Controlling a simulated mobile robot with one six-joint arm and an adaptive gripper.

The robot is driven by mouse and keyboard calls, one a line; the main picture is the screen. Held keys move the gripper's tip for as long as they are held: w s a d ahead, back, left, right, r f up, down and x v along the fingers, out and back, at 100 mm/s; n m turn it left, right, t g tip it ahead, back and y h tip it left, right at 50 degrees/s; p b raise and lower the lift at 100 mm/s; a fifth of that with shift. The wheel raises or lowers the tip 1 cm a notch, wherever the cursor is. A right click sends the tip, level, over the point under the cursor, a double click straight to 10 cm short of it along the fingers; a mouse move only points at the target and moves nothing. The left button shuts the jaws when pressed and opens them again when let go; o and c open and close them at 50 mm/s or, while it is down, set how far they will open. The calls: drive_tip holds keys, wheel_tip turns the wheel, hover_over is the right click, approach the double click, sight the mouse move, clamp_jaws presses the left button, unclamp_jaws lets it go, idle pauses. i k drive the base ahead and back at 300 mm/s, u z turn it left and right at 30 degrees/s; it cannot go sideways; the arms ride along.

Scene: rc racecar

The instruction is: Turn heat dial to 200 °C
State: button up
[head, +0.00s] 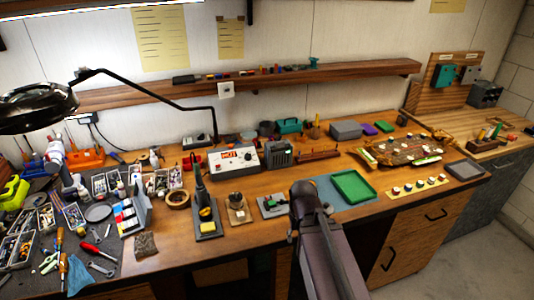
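A white box-shaped station (219,169) with a red display stands on the wooden workbench, left of the middle in the head view. The display (229,155) seems to read "HOT". Small dark controls (236,171) show on the station's front; they are too small to tell which is the heat dial or where it points. A soldering iron in its stand (205,214) is in front of the station. My arm rises from the bottom edge to the front of the bench, right of the station and apart from it. My gripper cannot be made out.
A grey device (279,154) stands right of the station. A small brown stand (238,209) and a grey fixture (271,205) lie in front. A green tray (355,187) is right of my arm. Tools and small parts crowd the left. A magnifier lamp (38,106) overhangs the left.

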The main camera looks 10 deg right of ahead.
sight(248, 156)
drive_tip(key=z, duration=0.4)
drive_tip(key=k, duration=0.9)
drive_tip(key=u, duration=1.15)
drive_tip(key=i, duration=1)
drive_tip(key=u, duration=0.05)
